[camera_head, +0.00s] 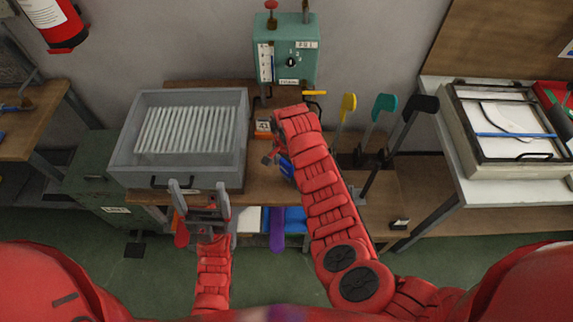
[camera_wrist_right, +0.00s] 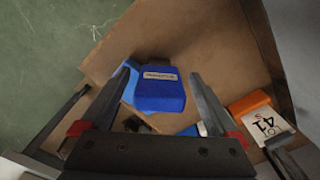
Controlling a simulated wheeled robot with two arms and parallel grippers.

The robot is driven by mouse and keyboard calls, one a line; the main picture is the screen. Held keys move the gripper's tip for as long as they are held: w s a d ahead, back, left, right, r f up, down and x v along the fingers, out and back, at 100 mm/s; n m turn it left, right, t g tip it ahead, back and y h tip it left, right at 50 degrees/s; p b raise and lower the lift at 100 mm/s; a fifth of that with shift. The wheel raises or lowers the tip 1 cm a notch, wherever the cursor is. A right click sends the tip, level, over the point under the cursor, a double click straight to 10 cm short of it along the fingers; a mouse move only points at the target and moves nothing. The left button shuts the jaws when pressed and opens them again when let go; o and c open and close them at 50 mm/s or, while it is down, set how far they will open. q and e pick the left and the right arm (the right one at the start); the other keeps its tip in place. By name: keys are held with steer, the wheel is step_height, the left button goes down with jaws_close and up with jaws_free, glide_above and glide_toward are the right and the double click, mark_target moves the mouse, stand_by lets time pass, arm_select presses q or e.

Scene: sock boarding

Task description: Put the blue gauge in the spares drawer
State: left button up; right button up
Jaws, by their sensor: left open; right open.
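The blue gauge (camera_wrist_right: 160,90), a blue block with a pale label, sits between the fingers of my right gripper (camera_wrist_right: 160,77) in the right wrist view. The fingers are open on either side; contact cannot be told. In the head view the gauge (camera_head: 287,168) is partly hidden by my right arm, at the table's middle. I cannot read which container is the spares drawer.
An orange and white card marked 41 (camera_wrist_right: 262,118) lies right of the gauge. A teal machine (camera_head: 287,50) stands behind. Yellow, teal and black paddles (camera_head: 384,104) stand right of my right arm. A framed tray (camera_head: 515,157) sits on the right bench. A green cabinet (camera_head: 85,165) stands left.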

steer(key=shift+f, duration=0.55)
steer(key=shift+c, duration=0.3)
jaws_close()
